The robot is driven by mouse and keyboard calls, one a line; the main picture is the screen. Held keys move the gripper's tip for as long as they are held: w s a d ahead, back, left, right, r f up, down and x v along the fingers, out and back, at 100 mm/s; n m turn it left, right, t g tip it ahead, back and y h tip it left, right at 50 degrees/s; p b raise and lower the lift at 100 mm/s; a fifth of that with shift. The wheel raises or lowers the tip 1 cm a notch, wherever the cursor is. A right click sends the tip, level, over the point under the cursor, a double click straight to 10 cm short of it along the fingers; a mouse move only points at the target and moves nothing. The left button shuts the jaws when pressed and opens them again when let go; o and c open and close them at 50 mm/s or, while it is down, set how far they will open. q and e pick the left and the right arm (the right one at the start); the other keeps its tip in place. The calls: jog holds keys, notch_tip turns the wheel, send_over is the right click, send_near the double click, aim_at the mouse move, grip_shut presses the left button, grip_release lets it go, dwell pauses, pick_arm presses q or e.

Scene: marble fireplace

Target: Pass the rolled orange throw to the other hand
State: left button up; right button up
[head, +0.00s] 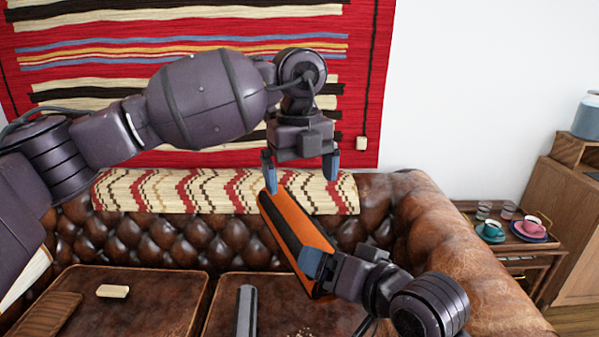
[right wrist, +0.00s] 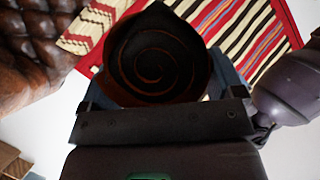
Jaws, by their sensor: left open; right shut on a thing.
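The rolled orange throw (head: 297,232) is orange with dark bands and is held tilted above the brown leather sofa. My right gripper (head: 318,268) is shut on its lower part. In the right wrist view the throw's spiral end (right wrist: 158,58) faces the camera, between the fingers of my right gripper (right wrist: 160,95). My left gripper (head: 301,176) is open and points down at the throw's upper end. Its left finger is close to that end; I cannot tell whether they touch. The right gripper's far finger is mostly hidden in the head view.
A patterned blanket (head: 150,191) lies over the back of the sofa (head: 440,222). A red striped hanging (head: 367,80) covers the wall. A side table at right holds a tray (head: 520,238) with cups and glasses. A small cream block (head: 113,291) lies on the left seat.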

aim_at(300, 230)
pick_arm(q)
jog(key=shift+a+f, duration=0.2)
jog(key=shift+f, duration=0.05)
notch_tip(300, 230, down, 11)
jog(key=shift+f, duration=0.15)
dwell(0.4)
jog(key=shift+c, duration=0.5)
pick_arm(e)
jog(key=shift+r, duration=0.1)
pick_arm(q)
jog(key=shift+d, duration=0.1)
jog(key=c, duration=0.7)
pick_arm(e)
jog(key=shift+a, duration=0.1)
jog(key=o, duration=0.8)
